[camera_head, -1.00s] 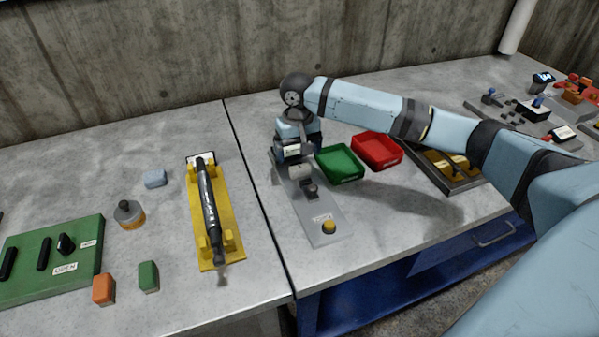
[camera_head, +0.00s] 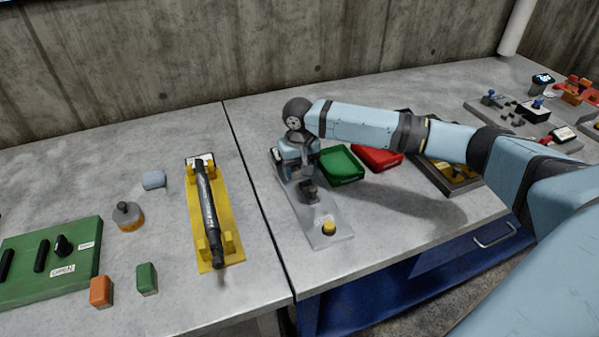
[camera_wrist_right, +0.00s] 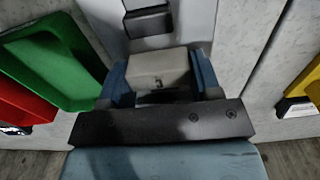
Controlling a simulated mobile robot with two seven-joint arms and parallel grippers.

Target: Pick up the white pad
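The white pad (camera_wrist_right: 158,68) shows in the right wrist view as a pale block with a small dark mark. It lies between the two blue fingers of my right gripper (camera_wrist_right: 160,82). The fingers stand close along both sides of the pad, and I cannot tell whether they press on it. In the head view my right gripper (camera_head: 302,183) is low over the grey metal plate (camera_head: 318,232) and hides the pad. My left gripper is not in view.
A green tray (camera_head: 341,166) and a red tray (camera_head: 377,157) stand just right of the plate. A yellow holder with a black tool (camera_head: 208,215) lies to the left.

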